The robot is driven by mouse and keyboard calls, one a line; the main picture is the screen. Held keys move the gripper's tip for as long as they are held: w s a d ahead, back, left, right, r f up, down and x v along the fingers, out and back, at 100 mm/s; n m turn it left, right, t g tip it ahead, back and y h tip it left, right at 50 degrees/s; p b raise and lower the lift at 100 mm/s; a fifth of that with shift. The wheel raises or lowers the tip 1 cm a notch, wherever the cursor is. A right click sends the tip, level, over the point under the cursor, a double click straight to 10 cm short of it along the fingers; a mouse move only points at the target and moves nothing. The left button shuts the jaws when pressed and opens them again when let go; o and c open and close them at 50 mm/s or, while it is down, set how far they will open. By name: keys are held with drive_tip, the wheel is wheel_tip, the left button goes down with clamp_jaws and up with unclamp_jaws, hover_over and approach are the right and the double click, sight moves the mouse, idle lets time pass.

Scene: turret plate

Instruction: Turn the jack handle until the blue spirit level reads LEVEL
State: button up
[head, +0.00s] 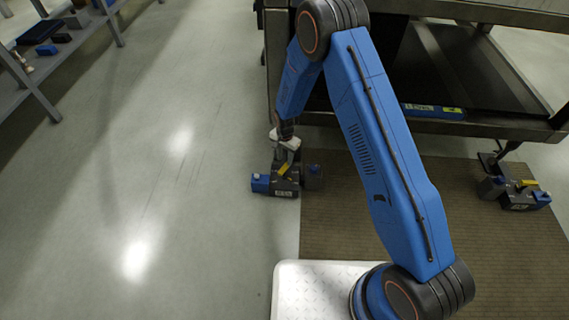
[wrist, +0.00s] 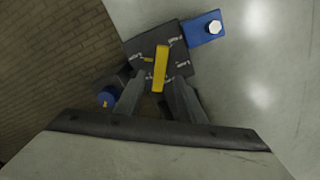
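A dark jack unit (head: 286,180) with a blue block at its left stands on the floor by the table's near left corner. In the wrist view the jack (wrist: 150,50) shows a yellow bar-shaped handle (wrist: 161,68) on top. My gripper (wrist: 160,80) is over the jack, its two dark fingers apart on either side of the handle's near end. Gaps show between the fingers and the bar. In the head view my gripper (head: 285,150) is small and partly hidden by my arm. A blue strip with yellow marks, perhaps the spirit level (head: 432,109), lies on the table's lower shelf edge; its reading is illegible.
A second similar jack (head: 517,194) stands under the right side of the dark metal table (head: 480,125). A brown mat (head: 430,220) covers the floor in front. A grey shelf (head: 80,40) with small items is at the upper left. The left floor is clear.

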wheel_tip(320, 180, up, 12)
drive_tip(key=shift+r, duration=0.25)
idle(0.6)
drive_tip(key=s+d+r+n+t, duration=0.1)
drive_tip(key=s+d+r, duration=0.2)
drive_tip(key=d+r, duration=0.5)
drive_tip(key=s+d+r+n, duration=0.1)
drive_tip(key=s+d+r, duration=0.25)
drive_tip(key=r, duration=0.85)
drive_tip(key=s+d+r+n+t, duration=0.1)
drive_tip(key=s+d+r, duration=0.2)
drive_tip(key=d+r, duration=0.5)
drive_tip(key=s+d+r+n+t, duration=0.1)
drive_tip(key=s+d+r, duration=0.3)
drive_tip(key=s+r, duration=0.25)
drive_tip(key=s+d+r+n, duration=0.1)
drive_tip(key=s+d+r, duration=0.2)
drive_tip(key=s+r, duration=0.35)
drive_tip(key=s+d+t, duration=0.1)
drive_tip(key=s+d, duration=0.1)
drive_tip(key=s, duration=0.6)
drive_tip(key=s+d+n, duration=0.1)
drive_tip(key=s+d, duration=0.2)
drive_tip(key=s, duration=0.5)
drive_tip(key=shift+s+d+f+n+t, duration=0.3)
drive_tip(key=shift+s+f+t, duration=0.1)
drive_tip(key=shift+a, duration=0.15)
idle(0.4)
